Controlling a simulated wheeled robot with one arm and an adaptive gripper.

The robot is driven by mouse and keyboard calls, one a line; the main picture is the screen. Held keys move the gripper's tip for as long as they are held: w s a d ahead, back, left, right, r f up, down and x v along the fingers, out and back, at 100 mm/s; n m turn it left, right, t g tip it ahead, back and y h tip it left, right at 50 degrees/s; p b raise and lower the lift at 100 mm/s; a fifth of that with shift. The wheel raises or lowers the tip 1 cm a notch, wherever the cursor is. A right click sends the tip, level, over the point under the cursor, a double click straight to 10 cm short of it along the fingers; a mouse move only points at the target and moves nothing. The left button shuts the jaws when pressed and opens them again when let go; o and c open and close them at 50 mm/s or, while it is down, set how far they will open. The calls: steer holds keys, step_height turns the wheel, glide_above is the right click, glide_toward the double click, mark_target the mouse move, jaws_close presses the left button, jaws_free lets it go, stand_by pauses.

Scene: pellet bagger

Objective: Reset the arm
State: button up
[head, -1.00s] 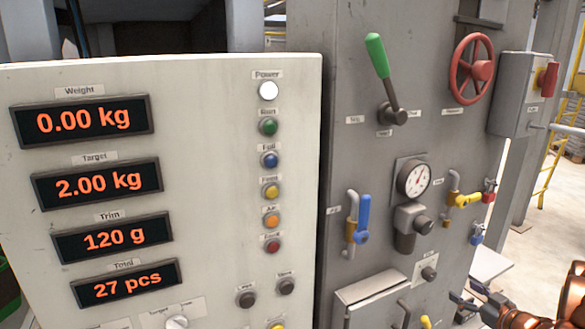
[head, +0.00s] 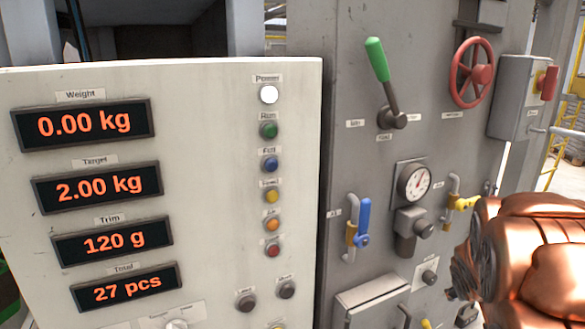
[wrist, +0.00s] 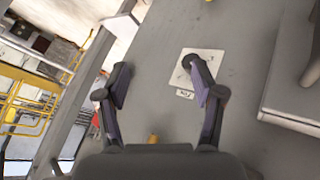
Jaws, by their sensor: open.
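My gripper (wrist: 158,90) is open and empty in the wrist view, its two dark fingers spread in front of the grey machine face (wrist: 150,60). A light square plate (wrist: 210,62) with a dark knob and a small label sits on that face, partly behind the right finger. In the head view my copper-coloured arm fills the lower right, and the gripper's fingers are not clearly seen there.
The white control panel (head: 215,200) with orange displays stands at left. The grey cabinet carries a green-handled lever (head: 382,75), a red handwheel (head: 472,72), a gauge (head: 415,182), a blue-handled valve (head: 363,222) and a yellow-handled valve (head: 462,202). A yellow railing (wrist: 35,100) lies beyond.

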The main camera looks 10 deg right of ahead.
steer(key=s+a+n+g+y, duration=0.1)
steer(key=s+a+g+y, duration=0.4)
steer(key=s+a, duration=2.4)
steer(key=g, duration=0.3)
steer(key=shift+s+f+y, duration=0.2)
steer(key=shift+f+y, duration=0.1)
steer(key=shift+y, duration=0.1)
